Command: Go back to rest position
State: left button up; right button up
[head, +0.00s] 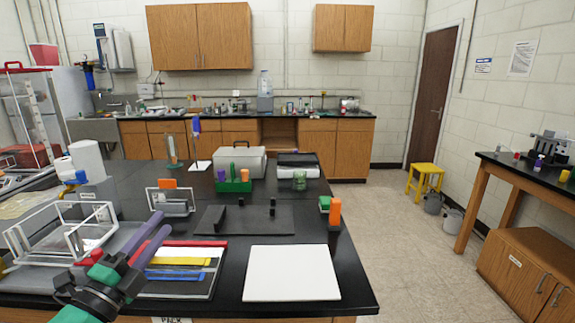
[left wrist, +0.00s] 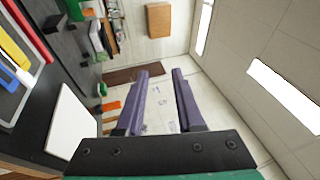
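My left gripper (head: 161,226) is at the lower left of the head view, above the near part of the black bench (head: 350,285). Its two purple fingers stand apart with nothing between them, as the left wrist view (left wrist: 159,74) also shows. It points up and away from the bench top, clear of the objects. My right gripper is in neither view.
A white square board (head: 291,273) lies at the near edge, right of a tray with coloured bars (head: 180,272). A white wire frame (head: 62,232) stands at left. Behind are a dark plate (head: 272,228), a green holder (head: 236,187) and a grey case (head: 238,162).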

pick_arm(q)
jog(key=s+a+f+n+g+y, duration=0.3)
jog(key=a+f+n+g+y, duration=0.15)
jog(key=f+n, duration=0.45)
jog(key=s+a+f+n+g+y, duration=0.25)
jog(key=f+n+y, duration=0.35)
jog(key=f, duration=0.4)
jog(key=s+d+f+n+g+h, duration=0.25)
jog(key=s+d+f+g, duration=0.25)
jog(key=s+f, duration=0.25)
jog(key=s+d+f+n+g+h, duration=0.25)
jog(key=s+d+f+g, duration=0.25)
jog(key=s+f, duration=0.3)
jog(key=s+a+f+m+g, duration=0.1)
jog(key=s+f, duration=0.2)
jog(key=f, duration=2.2)
jog(key=s+a+f+g, duration=0.1)
jog(key=s+a+f, duration=0.1)
jog(key=s+f, duration=0.9)
jog(key=s, duration=0.4)
jog(key=shift+s+a+f, duration=0.2)
jog(key=shift+a+f, duration=0.15)
jog(key=shift+a, duration=0.05)
